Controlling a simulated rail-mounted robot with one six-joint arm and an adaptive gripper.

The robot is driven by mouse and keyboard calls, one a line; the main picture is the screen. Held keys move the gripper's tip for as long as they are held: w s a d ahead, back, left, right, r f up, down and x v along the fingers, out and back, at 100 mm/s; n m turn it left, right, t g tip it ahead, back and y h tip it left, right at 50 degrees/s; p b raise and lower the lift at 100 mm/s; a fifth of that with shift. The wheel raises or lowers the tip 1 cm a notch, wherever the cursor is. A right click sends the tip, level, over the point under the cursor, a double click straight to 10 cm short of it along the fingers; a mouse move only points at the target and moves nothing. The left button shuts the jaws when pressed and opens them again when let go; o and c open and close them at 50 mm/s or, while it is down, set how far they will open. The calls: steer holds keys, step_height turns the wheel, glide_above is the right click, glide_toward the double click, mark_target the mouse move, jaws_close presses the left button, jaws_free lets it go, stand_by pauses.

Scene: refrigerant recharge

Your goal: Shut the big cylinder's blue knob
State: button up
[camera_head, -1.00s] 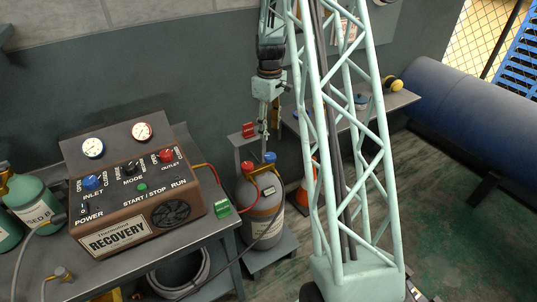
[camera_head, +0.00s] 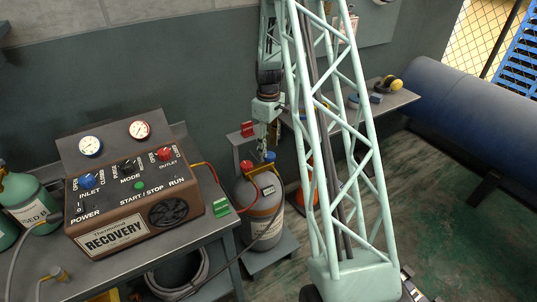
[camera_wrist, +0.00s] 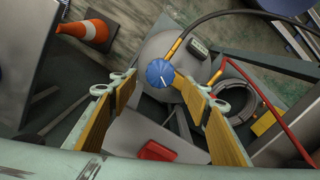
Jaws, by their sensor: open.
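The big grey cylinder (camera_head: 262,215) stands on a low stand beside the workbench. Its blue knob (camera_head: 269,157) is on top, next to a red knob (camera_head: 246,165). In the wrist view the blue knob (camera_wrist: 160,73) shows from above with a white mark on its face. My gripper (camera_wrist: 154,98) is open, its two padded fingers apart, one on each side of the knob's near edge. I cannot tell whether either finger touches it. In the head view my gripper (camera_head: 264,150) points down just above the blue knob. The red knob is not clear in the wrist view.
The recovery machine (camera_head: 130,195) sits on the workbench at left. A black hose and a red hose (camera_wrist: 275,118) run near the cylinder. An orange cone (camera_wrist: 88,32) stands beside it. A red object (camera_wrist: 155,150) lies on a grey shelf close to my fingers.

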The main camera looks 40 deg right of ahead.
mark_target(268, 154)
steer(key=shift+f+b, duration=0.3)
steer(key=shift+f, duration=1.7)
steer(key=shift+c, duration=0.5)
steer(key=c, duration=0.8)
